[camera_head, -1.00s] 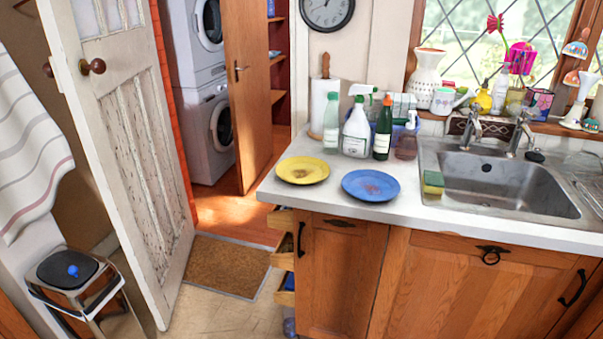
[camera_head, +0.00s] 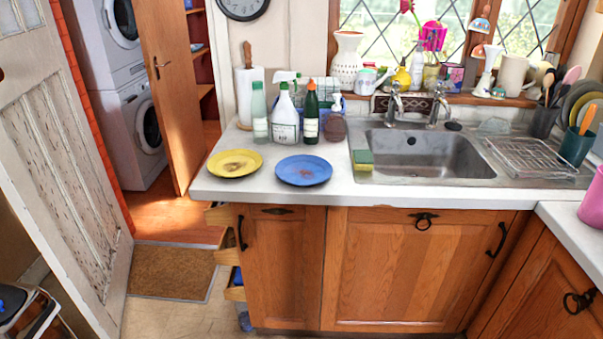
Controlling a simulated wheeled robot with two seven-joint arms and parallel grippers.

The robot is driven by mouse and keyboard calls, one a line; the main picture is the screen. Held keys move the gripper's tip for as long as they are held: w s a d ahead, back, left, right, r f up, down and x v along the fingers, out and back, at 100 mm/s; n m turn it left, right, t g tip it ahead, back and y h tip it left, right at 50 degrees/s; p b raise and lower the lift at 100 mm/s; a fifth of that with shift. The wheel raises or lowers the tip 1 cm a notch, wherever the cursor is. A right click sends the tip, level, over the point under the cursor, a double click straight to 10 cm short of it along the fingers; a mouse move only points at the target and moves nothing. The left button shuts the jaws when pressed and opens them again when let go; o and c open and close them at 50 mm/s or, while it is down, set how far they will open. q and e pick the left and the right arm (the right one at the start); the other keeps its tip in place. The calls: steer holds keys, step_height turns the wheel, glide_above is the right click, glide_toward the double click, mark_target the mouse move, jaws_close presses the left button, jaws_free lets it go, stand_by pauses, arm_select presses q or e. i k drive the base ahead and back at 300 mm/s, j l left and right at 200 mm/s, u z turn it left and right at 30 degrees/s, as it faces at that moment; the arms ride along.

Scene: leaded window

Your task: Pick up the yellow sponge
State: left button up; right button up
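The yellow sponge (camera_head: 363,166), with a green upper side, sits at the left edge of the metal sink (camera_head: 430,150), to the right of the blue plate. Neither of my grippers is in view. Nothing touches the sponge except the surface around it.
A dirty yellow plate (camera_head: 234,163) and a dirty blue plate (camera_head: 303,170) lie on the white counter (camera_head: 345,192). Several bottles stand behind them. A dish rack (camera_head: 527,155) is right of the sink. Open drawers (camera_head: 229,256) jut out at the counter's left end. A door (camera_head: 62,165) stands left.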

mark_target(363, 160)
steer(key=i+z, duration=1.05)
steer(key=k+j, duration=0.05)
